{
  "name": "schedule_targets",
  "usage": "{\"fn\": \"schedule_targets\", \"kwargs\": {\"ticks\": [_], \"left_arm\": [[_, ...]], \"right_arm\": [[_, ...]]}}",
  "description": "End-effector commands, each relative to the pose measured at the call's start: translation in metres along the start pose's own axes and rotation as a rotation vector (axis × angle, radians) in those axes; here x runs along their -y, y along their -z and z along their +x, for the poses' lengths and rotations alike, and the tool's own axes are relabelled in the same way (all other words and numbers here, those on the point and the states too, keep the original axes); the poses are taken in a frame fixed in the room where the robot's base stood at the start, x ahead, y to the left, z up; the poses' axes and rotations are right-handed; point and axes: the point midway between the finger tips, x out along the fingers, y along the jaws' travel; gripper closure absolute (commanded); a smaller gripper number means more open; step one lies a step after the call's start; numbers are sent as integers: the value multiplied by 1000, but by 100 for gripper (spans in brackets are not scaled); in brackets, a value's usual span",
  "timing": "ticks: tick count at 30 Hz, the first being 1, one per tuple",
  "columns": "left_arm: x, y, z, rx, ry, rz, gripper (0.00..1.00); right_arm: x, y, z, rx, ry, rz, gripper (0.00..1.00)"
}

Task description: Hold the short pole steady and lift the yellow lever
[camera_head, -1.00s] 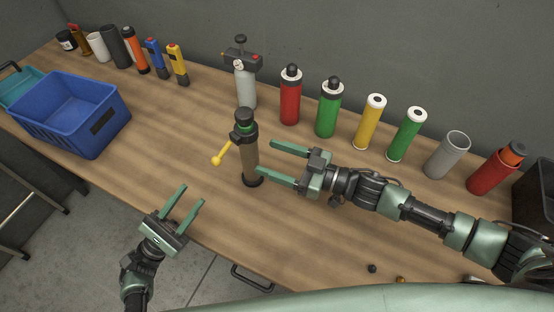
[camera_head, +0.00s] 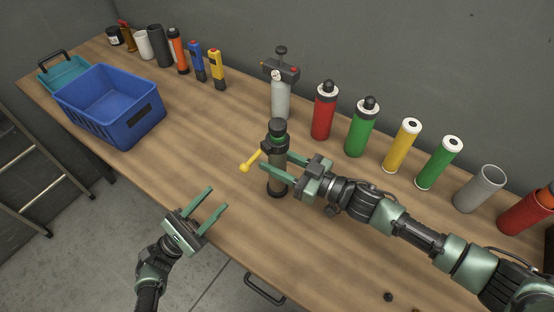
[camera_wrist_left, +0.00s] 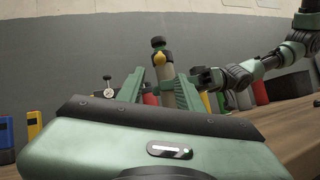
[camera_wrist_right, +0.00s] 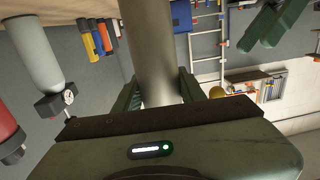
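The short pole (camera_head: 277,182) stands upright on the wooden bench, with a dark collar and black cap at its top. It also shows in the right wrist view (camera_wrist_right: 155,50). The yellow lever (camera_head: 250,162) sticks out from its collar, angled down to the left. My right gripper (camera_head: 274,160) has its fingers on either side of the pole's shaft; they look open, and firm contact is not visible. My left gripper (camera_head: 218,199) is open and empty, in front of the bench edge and below the lever, pointing toward the pole in the left wrist view.
A grey bottle with a gauge (camera_head: 280,100) stands behind the pole. Red (camera_head: 324,115) and green (camera_head: 360,132) bottles and several cylinders line the back right. A blue crate (camera_head: 95,118) is at the left. The bench between crate and pole is clear.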

Motion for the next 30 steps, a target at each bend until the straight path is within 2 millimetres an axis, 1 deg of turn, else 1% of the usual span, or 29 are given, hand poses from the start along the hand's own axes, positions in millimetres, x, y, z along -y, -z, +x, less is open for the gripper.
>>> {"fn": "schedule_targets", "kwargs": {"ticks": [1,2,4,5,6,8,11,13,15,18,21,25,30], "left_arm": [[0,0,0,0,0,0,64],[0,0,0,0,0,0,64],[0,0,0,0,0,0,64],[0,0,0,0,1,0,72],[-1,0,1,-1,6,4,83],[-5,-1,4,-7,35,23,100],[-18,-3,16,-38,155,106,100],[-32,-6,28,-76,286,204,100],[-46,-8,40,-122,433,328,100],[-66,-12,53,-188,629,514,100],[-84,-17,61,-244,785,688,100],[-101,-22,68,-290,914,849,100],[-109,-24,71,-310,971,929,100]], "right_arm": [[0,0,0,0,0,0,93],[0,0,0,0,0,0,100],[0,0,0,0,0,0,100],[0,0,0,0,0,0,100],[0,0,0,0,0,0,100],[0,0,0,0,0,0,100],[0,0,0,0,0,0,100],[0,0,0,0,0,0,100],[0,0,0,0,0,0,100],[0,0,0,0,0,0,100],[0,0,0,0,0,0,100],[0,0,0,0,0,0,100],[0,0,0,0,0,1,100]]}}
